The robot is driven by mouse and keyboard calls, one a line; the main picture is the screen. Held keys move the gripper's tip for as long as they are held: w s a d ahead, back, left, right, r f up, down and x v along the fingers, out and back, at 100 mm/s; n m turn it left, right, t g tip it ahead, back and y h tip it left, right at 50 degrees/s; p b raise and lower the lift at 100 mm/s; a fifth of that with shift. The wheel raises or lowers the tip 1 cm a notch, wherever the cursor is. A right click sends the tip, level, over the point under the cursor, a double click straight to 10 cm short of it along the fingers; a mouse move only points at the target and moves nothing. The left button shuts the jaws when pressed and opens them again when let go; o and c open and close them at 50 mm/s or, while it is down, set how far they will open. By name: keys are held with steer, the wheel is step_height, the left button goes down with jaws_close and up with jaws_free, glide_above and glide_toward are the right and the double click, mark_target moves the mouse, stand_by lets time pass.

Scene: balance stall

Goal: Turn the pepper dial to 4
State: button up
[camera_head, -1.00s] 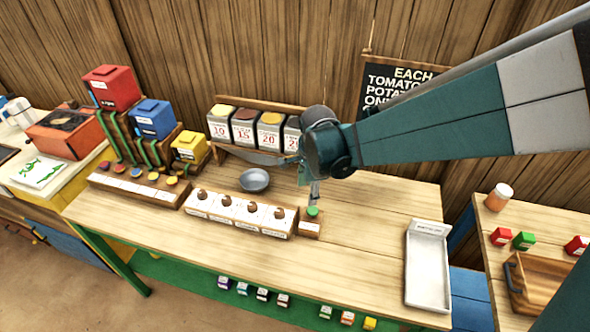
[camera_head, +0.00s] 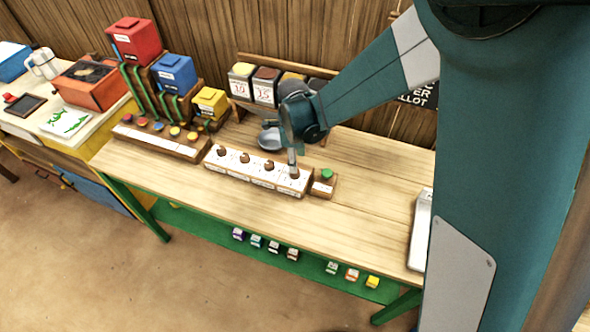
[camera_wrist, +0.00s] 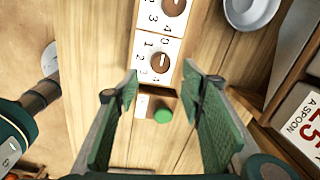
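The dial panel (camera_head: 257,171) is a white-faced block on a wooden bench, with several round brown knobs in a row. Its small labels are too blurred to tell which dial is pepper. The end dial (camera_wrist: 160,62), beside the green button (camera_wrist: 162,115), shows a pale pointer line and digits around it in the wrist view. A second dial (camera_wrist: 172,6) is cut by the top edge. My gripper (camera_head: 292,163) hangs over the panel's right end, partly covering the end dial. In the wrist view my gripper (camera_wrist: 150,84) has its fingers wide apart, with nothing between them.
The green button (camera_head: 327,174) sits on its own block right of the panel. A grey bowl (camera_head: 269,138) and spice bins (camera_head: 264,89) stand behind. A row of coloured buttons (camera_head: 158,128) lies left. A white tray (camera_head: 422,229) is at right. The bench front is clear.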

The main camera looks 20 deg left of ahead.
steer(key=shift+f, duration=0.2)
steer(key=shift+w+f, duration=0.15)
steer(key=shift+f, duration=1.7)
steer(key=shift+w+f, duration=0.15)
steer(key=shift+f, duration=1.65)
steer(key=shift+c, duration=0.7)
steer(key=c, duration=0.7)
steer(key=shift+c, duration=0.2)
